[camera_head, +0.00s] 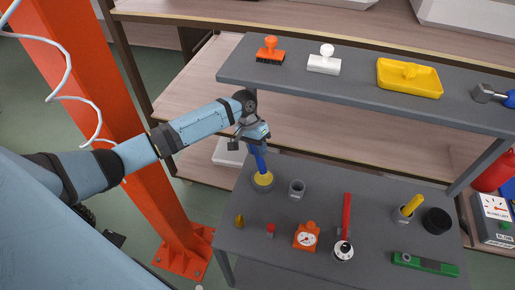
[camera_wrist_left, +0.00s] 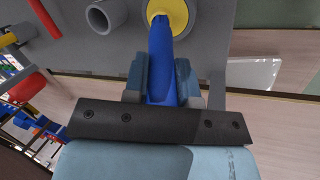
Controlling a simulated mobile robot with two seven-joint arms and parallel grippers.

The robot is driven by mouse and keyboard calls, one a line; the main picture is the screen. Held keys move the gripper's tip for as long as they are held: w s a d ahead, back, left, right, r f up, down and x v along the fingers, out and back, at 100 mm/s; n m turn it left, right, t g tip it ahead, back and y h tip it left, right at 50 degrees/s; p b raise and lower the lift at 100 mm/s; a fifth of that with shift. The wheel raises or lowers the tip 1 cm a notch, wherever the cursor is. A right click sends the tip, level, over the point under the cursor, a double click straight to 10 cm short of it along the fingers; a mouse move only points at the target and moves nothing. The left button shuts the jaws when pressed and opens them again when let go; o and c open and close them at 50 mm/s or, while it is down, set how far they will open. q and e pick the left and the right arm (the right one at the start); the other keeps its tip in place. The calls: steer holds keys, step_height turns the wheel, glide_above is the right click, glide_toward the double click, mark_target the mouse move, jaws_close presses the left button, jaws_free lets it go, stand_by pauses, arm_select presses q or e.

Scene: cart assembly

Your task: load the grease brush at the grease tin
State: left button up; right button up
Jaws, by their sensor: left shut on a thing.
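My left gripper (camera_head: 256,143) is shut on the blue handle of the grease brush (camera_head: 259,160), which points down. In the left wrist view the handle (camera_wrist_left: 162,55) runs between the two fingers (camera_wrist_left: 162,85). The brush's lower end meets the yellow surface of the grease tin (camera_head: 263,182) at the left back of the grey table. The tin shows as a yellow disc with a grey rim in the left wrist view (camera_wrist_left: 180,16). The bristles are hidden, and I cannot tell how deep they reach. My right gripper is not in view.
A grey cup (camera_head: 297,188) stands just right of the tin. An orange gauge (camera_head: 306,237), a red-handled tool (camera_head: 346,215), a green level (camera_head: 425,264) and a black round thing (camera_head: 437,220) share the table. A grey shelf (camera_head: 340,83) spans above, behind the gripper.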

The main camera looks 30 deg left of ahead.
arm_select(q)
steer(key=shift+f, duration=0.6)
stand_by(0.9)
steer(key=shift+f+p, duration=0.1)
steer(key=shift+p, duration=0.3)
stand_by(1.3)
stand_by(0.5)
step_height(320, 180, up, 3)
steer(key=p, duration=0.3)
steer(key=shift+p, duration=0.3)
step_height(320, 180, up, 2)
steer(key=shift+r+p, duration=0.1)
steer(key=shift+p, duration=1)
step_height(320, 180, up, 2)
steer(key=shift+r+p, duration=0.1)
steer(key=shift+p, duration=1.1)
steer(key=shift+f, duration=0.2)
